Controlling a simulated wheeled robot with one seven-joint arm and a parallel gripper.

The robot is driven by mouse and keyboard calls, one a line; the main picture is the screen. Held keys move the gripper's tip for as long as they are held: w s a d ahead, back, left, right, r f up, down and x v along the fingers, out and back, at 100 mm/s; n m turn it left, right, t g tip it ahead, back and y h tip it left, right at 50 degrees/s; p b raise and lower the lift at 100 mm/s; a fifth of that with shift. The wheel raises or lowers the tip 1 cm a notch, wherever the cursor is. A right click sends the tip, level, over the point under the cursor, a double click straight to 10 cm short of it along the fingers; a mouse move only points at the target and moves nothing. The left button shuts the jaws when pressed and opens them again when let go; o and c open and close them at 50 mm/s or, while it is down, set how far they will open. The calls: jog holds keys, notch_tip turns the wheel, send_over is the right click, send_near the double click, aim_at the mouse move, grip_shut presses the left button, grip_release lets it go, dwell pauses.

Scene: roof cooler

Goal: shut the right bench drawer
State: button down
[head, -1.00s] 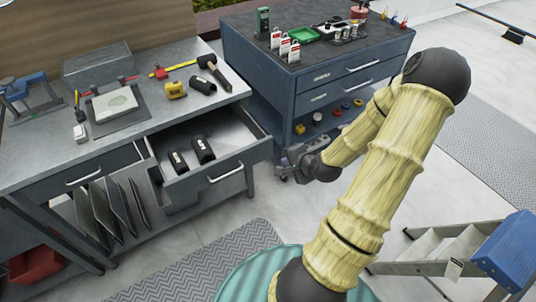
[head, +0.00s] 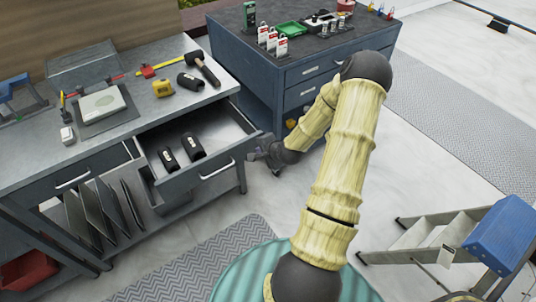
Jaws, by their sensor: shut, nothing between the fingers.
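The right bench drawer (head: 192,178) is pulled out from the grey workbench (head: 57,155). It has a bar handle (head: 217,170) on its front, and two black cylindrical items (head: 194,147) lie inside. My gripper (head: 258,148) is shut and empty at the right end of the drawer front, near its corner. I cannot tell whether it touches the drawer. The fingertips are small and dark in this view.
A blue-grey tool cabinet (head: 308,75) stands behind my arm. A stepladder with a blue top (head: 500,238) is at the lower right. The left bench drawer (head: 75,175) is shut. Dark panels (head: 105,212) stand under the bench. Pale floor lies before the drawer.

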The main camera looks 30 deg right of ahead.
jog(key=shift+w, duration=0.6)
jog(key=shift+w, duration=0.1)
